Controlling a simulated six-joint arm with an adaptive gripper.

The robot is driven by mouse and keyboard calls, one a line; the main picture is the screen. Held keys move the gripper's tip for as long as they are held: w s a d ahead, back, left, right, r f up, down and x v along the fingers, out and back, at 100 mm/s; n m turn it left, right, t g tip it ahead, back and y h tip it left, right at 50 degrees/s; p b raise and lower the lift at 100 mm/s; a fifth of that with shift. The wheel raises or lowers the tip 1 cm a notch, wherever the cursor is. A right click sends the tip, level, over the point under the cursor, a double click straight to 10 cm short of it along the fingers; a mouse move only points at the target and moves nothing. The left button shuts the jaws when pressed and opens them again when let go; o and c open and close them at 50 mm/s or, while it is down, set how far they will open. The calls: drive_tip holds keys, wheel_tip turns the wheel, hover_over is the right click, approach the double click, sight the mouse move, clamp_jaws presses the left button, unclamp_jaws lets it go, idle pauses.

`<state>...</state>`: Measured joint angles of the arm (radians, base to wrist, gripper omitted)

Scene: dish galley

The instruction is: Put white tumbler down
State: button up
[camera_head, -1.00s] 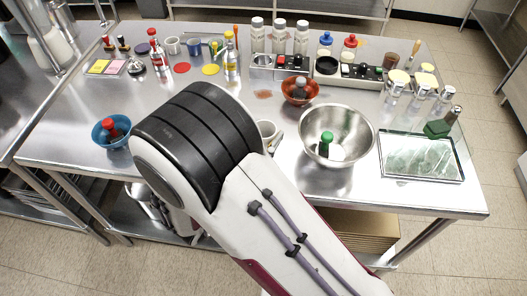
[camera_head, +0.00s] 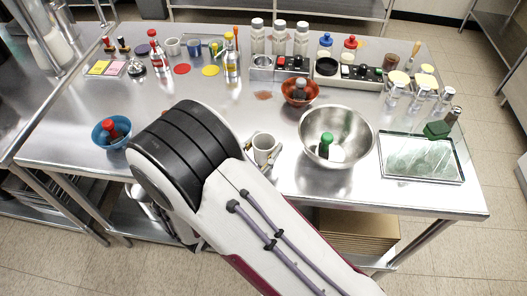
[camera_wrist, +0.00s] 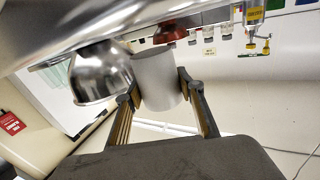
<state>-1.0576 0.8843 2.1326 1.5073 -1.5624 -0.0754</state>
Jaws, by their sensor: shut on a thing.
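The white tumbler (camera_head: 264,148) is upright near the front edge of the steel table, just left of the large metal bowl. My gripper (camera_head: 263,156) is shut on it, with a finger on either side. In the wrist view the tumbler (camera_wrist: 158,80) shows as a plain pale cylinder between the two fingers of my gripper (camera_wrist: 160,88). I cannot tell whether its base touches the table (camera_head: 95,85). My arm covers the table to its left.
The metal bowl (camera_head: 336,122) with a green-capped item stands close on the right. A red-brown bowl (camera_head: 313,88) is behind, a blue bowl (camera_head: 104,144) far left, and a glass tray (camera_head: 420,170) far right. Bare steel lies behind the tumbler.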

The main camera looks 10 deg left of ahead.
sight(259, 162)
drive_tip(key=shift+f, duration=1.2)
drive_tip(key=shift+f, duration=0.2)
drive_tip(key=o, duration=1.1)
drive_tip(key=shift+f+v, duration=0.15)
drive_tip(key=shift+v, duration=1.8)
drive_tip(key=shift+f+v, duration=0.1)
drive_tip(key=shift+v, duration=1.85)
drive_tip(key=shift+s+d, duration=0.1)
drive_tip(key=shift+d, duration=0.05)
drive_tip(key=shift+o, duration=0.6)
